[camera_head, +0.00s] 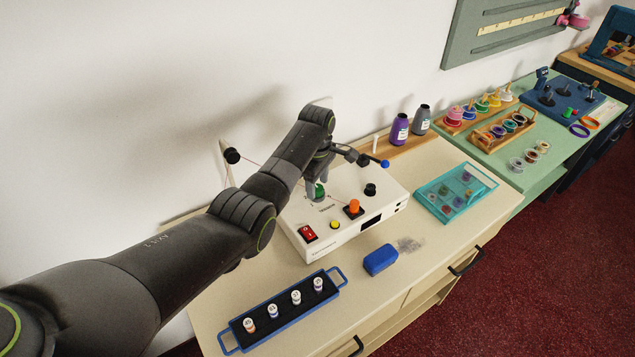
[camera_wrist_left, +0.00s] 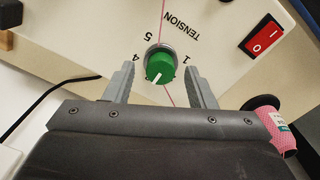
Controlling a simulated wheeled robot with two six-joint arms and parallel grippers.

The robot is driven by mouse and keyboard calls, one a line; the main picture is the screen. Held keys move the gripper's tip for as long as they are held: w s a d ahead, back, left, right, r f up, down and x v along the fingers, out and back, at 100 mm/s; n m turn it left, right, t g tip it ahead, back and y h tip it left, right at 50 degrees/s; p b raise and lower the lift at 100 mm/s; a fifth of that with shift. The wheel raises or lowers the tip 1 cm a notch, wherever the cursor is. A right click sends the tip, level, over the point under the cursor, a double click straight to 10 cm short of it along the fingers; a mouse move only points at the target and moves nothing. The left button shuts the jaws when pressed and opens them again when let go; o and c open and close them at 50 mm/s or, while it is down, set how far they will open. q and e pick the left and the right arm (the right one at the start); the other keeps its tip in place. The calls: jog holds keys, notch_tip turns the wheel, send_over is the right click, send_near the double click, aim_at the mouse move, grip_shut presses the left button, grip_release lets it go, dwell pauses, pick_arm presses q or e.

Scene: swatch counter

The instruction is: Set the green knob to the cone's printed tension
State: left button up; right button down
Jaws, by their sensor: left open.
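The green knob (camera_wrist_left: 160,66) is on the white machine (camera_head: 335,222); in the head view the knob (camera_head: 319,191) is partly covered by my left gripper (camera_head: 317,180). My left gripper (camera_wrist_left: 161,84) is open, its fingers on either side of the knob's near part, with gaps in the wrist view. Contact is not visible. The knob's white line points down and slightly left in that view. The numbers 4, 5 and 1 show around it; others are hidden. A pink cone (camera_wrist_left: 276,131) with a white label stands at the right; its print is too small to read.
A red switch (camera_head: 307,233), yellow button (camera_head: 335,224) and orange knob (camera_head: 353,206) are on the machine. Purple (camera_head: 399,130) and grey (camera_head: 422,120) cones stand behind. A blue-handled spool tray (camera_head: 272,344), blue block (camera_head: 380,260) and teal tray (camera_head: 480,202) lie in front and right.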

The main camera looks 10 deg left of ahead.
pick_arm(q)
jog(key=shift+s+f, duration=0.1)
jog(key=shift+f, duration=0.2)
jog(key=shift+c, duration=0.4)
jog(key=c, duration=0.9)
